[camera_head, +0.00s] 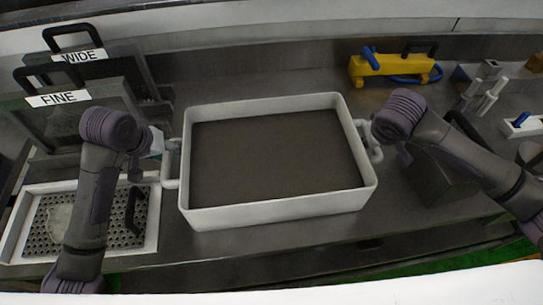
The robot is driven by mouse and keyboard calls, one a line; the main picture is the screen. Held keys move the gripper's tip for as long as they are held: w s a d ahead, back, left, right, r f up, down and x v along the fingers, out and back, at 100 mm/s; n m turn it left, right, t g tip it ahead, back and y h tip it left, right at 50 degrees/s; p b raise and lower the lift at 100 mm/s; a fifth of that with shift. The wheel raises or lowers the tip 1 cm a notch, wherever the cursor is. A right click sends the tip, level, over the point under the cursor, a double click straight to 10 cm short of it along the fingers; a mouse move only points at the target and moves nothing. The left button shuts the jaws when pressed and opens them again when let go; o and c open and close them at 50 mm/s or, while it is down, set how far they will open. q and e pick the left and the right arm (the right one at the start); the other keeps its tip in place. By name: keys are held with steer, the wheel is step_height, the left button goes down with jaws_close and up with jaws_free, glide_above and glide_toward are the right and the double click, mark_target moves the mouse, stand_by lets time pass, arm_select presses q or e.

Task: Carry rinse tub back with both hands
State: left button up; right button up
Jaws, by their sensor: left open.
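The rinse tub (280,211) is a large white rectangular tub standing on the grey metal counter in the middle of the view. A flat dark brown surface shows inside it; I cannot tell if it is liquid or the bottom. It has a pale handle on the left side (171,165) and another on the right side (372,143). My left gripper (155,145) is open beside the left handle, partly hidden by my wrist; I cannot tell if it touches. My right wrist is close to the right handle, and the right gripper is hidden.
A framed screen marked FINE (88,108) and one marked WIDE (125,62) stand at the left. A perforated tray (151,229) lies front left. A yellow tool (392,68) sits back right, with small white fittings (488,98) further right. The counter behind the tub is clear.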

arm_select(q)
steer(key=shift+f, duration=0.15)
arm_select(e)
steer(key=shift+w+f, duration=0.1)
steer(key=shift+f, duration=0.05)
arm_select(q)
steer(key=c, duration=0.6)
arm_select(e)
steer(key=c, duration=0.5)
arm_select(q)
jaws_close()
arm_select(e)
jaws_close()
arm_select(q)
steer(key=shift+w+r, duration=0.15)
steer(key=shift+r, duration=0.1)
arm_select(e)
steer(key=shift+w+r, duration=0.1)
steer(key=shift+r, duration=0.1)
